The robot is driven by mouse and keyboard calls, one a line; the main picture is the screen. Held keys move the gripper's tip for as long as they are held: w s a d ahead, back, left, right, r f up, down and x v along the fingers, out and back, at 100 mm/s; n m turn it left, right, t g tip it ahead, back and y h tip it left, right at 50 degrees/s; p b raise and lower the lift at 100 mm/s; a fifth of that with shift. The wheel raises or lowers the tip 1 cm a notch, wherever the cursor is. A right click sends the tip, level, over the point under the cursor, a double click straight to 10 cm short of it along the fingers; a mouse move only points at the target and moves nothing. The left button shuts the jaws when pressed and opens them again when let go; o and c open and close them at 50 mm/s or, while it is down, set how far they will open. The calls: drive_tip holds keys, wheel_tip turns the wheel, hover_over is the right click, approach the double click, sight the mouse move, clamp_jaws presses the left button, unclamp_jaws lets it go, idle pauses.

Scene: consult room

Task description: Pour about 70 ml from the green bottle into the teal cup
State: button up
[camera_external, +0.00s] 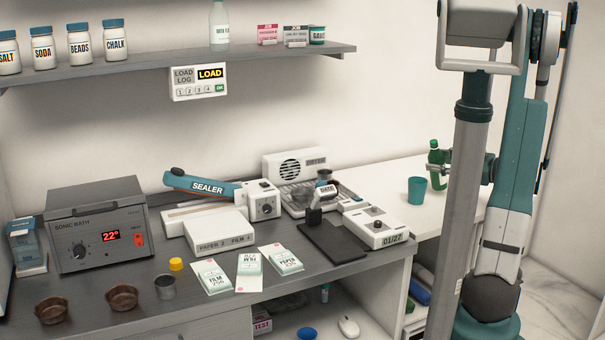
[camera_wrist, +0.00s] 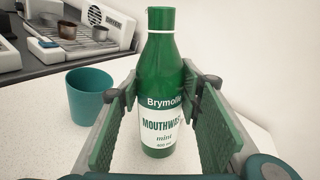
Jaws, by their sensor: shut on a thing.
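The green bottle (camera_wrist: 165,85) is a mouthwash bottle with a dark green top and a white label. It is upright at the white table in the wrist view, and also shows in the external view (camera_external: 436,157). My gripper (camera_wrist: 165,100) has its pads on either side of the bottle and is shut on it; it also shows beside the bottle in the external view (camera_external: 446,166). The teal cup (camera_wrist: 90,97) stands upright on the table, left of the bottle and apart from it; the external view shows it too (camera_external: 417,190). The cup's inside bottom is hidden.
The white table (camera_external: 385,176) is clear around the cup. The dark bench (camera_external: 330,285) to its left holds a scale (camera_external: 376,228), a sealer (camera_external: 200,184), paper packs and small bowls. A shelf (camera_external: 150,62) with jars runs along the wall above.

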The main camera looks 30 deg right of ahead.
drive_tip(key=shift+d+m+t+y+b, duration=0.1)
drive_tip(key=shift+m+t+y+b, duration=0.2)
drive_tip(key=shift+m, duration=0.6)
drive_tip(key=shift+m+t+y+b, duration=0.1)
drive_tip(key=shift+m+b, duration=0.3)
drive_tip(key=shift+m, duration=0.5)
drive_tip(key=shift+w, duration=0.15)
